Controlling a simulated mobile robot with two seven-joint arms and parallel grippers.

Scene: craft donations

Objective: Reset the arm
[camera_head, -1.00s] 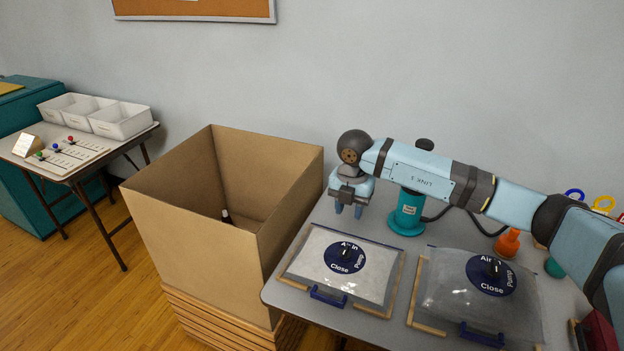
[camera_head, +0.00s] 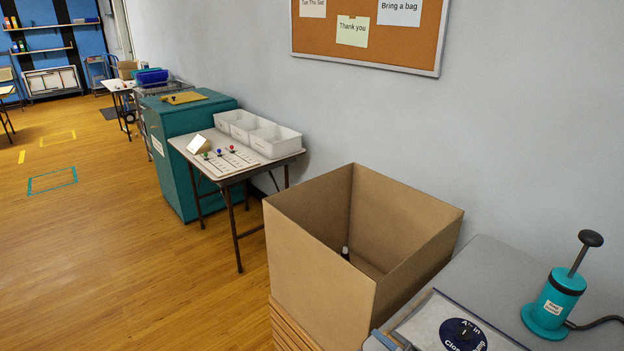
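Neither of my grippers shows clearly in the head view. A small blue-grey piece at the bottom edge, by the near corner of the table, may be part of my arm, but I cannot tell. The grey table (camera_head: 488,262) at the lower right holds a clear bag with a round dark blue valve label (camera_head: 462,335), partly cut off by the bottom edge.
A large open cardboard box (camera_head: 322,290) stands left of the table, with a small dark, white-topped item (camera_head: 345,253) inside. Further left are a folding table (camera_head: 233,173) with white bins (camera_head: 272,141) and a teal cabinet (camera_head: 182,158). The wooden floor (camera_head: 120,260) at left is open.

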